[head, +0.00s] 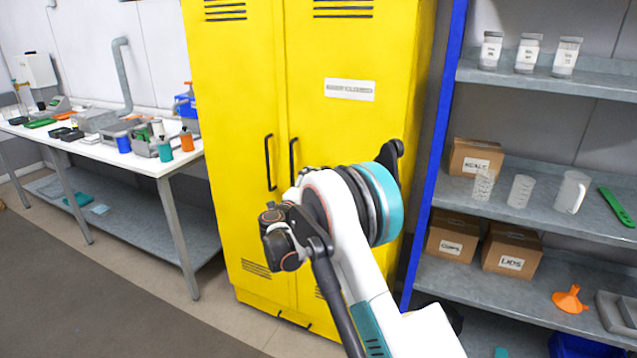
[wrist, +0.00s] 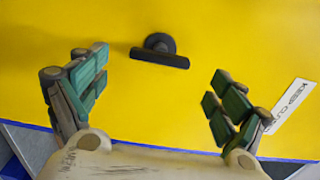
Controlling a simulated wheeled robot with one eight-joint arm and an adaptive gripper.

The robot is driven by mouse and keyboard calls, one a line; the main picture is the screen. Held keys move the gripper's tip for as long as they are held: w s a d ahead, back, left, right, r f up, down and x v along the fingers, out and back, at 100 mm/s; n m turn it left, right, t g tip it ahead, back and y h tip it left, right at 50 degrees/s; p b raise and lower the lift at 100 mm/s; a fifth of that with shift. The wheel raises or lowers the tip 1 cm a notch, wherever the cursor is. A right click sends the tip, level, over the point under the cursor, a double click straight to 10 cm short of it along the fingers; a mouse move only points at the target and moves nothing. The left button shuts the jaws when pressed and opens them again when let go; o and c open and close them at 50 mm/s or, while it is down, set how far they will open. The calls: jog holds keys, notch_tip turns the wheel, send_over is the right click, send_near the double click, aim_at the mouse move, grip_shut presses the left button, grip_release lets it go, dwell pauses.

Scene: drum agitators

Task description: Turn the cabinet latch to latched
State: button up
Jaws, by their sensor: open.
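The cabinet latch (wrist: 160,51) is a short black bar with a round hub on the yellow cabinet face. In the wrist view its bar lies nearly level, tilted slightly down to the right. My gripper (wrist: 158,92) is open, with its green-padded fingers wide apart on either side below the latch in the picture; nothing is between them, and neither touches the latch. The yellow cabinet (head: 230,110) stands upright in the head view, its doors shut. There my arm covers part of the right door, and I cannot make out the latch or the fingers clearly.
Two black door handles (head: 269,162) (head: 292,162) are left of my arm. A white label (wrist: 291,106) is near the right finger. A blue-edged shelf rack (head: 433,150) with boxes and jars stands close at right. A white bench (head: 140,163) is at left; floor before it is clear.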

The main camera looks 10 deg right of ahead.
jog(key=v, duration=0.6)
jog(key=shift+s+a, duration=0.2)
jog(key=shift+s, duration=0.05)
notch_tip(320, 180, up, 19)
jog(key=s+a+n+t+y, duration=0.1)
jog(key=s+n+t+y, duration=0.2)
jog(key=n+t+y, duration=0.4)
jog(key=s+a+r+n+g+y, duration=0.3)
jog(key=s+r+n+y, duration=0.35)
jog(key=s+n, duration=0.3)
jog(key=s+d+f+n+g+h, duration=0.1)
jog(key=s+d+f+n+g, duration=0.2)
jog(key=s, duration=0.9)
jog(key=s+d+f+n+g+h, duration=0.1)
jog(key=s+d+f+n+g, duration=0.2)
jog(key=s+f, duration=0.7)
jog(key=s+d+f+n+g+h, duration=0.1)
jog(key=s+d+f+n+g, duration=0.2)
jog(key=s, duration=1.2)
notch_tip(320, 180, down, 3)
jog(key=d+g, duration=0.2)
jog(key=shift+s+d+f, duration=0.2)
jog(key=shift+s+d, duration=0.1)
jog(key=shift+s, duration=0.05)
